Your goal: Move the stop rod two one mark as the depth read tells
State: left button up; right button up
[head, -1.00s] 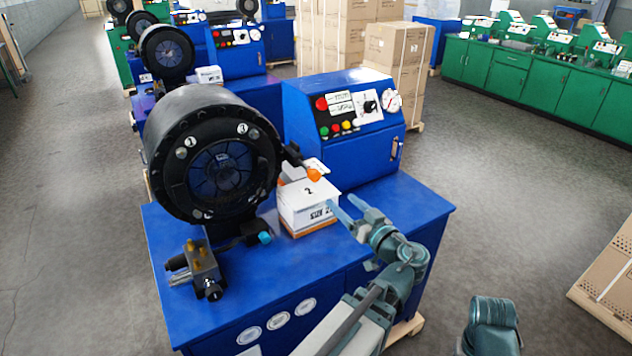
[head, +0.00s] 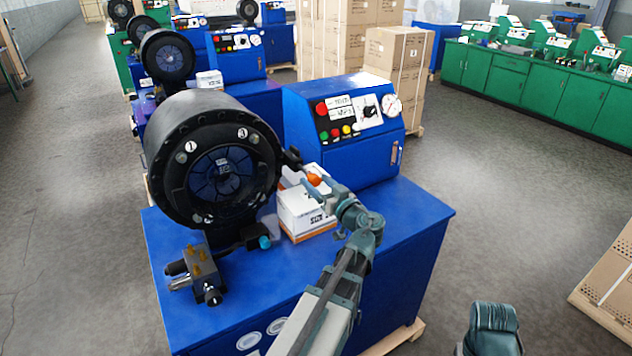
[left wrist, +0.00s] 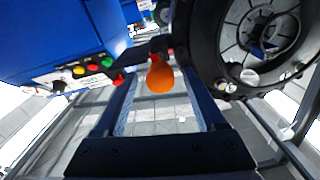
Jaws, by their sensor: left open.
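The crimper head (head: 214,160) is a big black ring on the blue machine in front. A black rod at its right side ends in an orange knob (head: 314,179). I take it for the stop rod, but its marks are too small to read. My left gripper (head: 318,186) is at this knob, its fingers partly blurred into the box behind. In the left wrist view the orange knob (left wrist: 160,77) shows between the two spread fingers of my left gripper (left wrist: 160,88), with gaps either side.
A white and orange box (head: 305,215) stands close below the knob. A valve block (head: 205,275) and a teal-tipped rod (head: 264,242) are at the front left. The control cabinet (head: 345,135) stands behind, with a gauge. The blue top at right (head: 420,205) is clear.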

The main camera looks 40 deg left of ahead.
pick_arm(q)
jog(key=shift+w+a, duration=0.15)
jog(key=shift+a, duration=0.3)
grip_shut()
dwell(1.2)
